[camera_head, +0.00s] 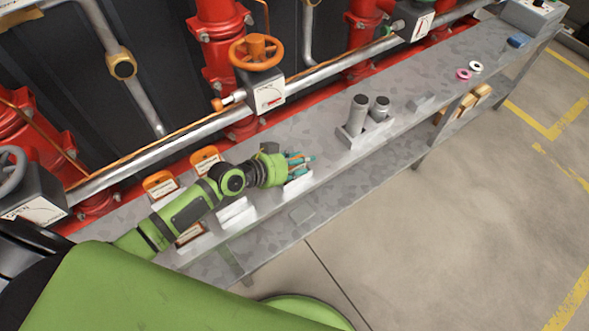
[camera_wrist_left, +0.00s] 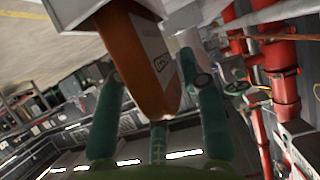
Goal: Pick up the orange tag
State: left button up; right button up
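My left gripper (camera_head: 301,160) is over the bench, at a small white holder (camera_head: 297,185). In the left wrist view an orange tag (camera_wrist_left: 138,58) with a white label lies between the teal fingers of the gripper (camera_wrist_left: 158,82). Gaps show between the tag and the fingers on both sides, so the fingers look open around it. The tag's far end meets a pale holder (camera_wrist_left: 75,12). In the head view this tag is hidden by the gripper. Two other orange tags (camera_head: 160,184) and (camera_head: 205,158) stand at the bench's back edge. My right gripper is not in view.
The grey bench (camera_head: 325,152) runs to the upper right. A block with two grey cylinders (camera_head: 358,115) stands right of the gripper. Another white holder (camera_head: 237,212) sits by my arm. Red pipes (camera_head: 217,50) and an orange valve wheel (camera_head: 256,52) rise behind.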

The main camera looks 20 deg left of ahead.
pick_arm(q)
jog(key=shift+w+d+f, duration=0.25)
jog(key=shift+w+d, duration=0.1)
jog(key=shift+w, duration=0.05)
grip_shut()
jog(key=shift+r, duration=0.1)
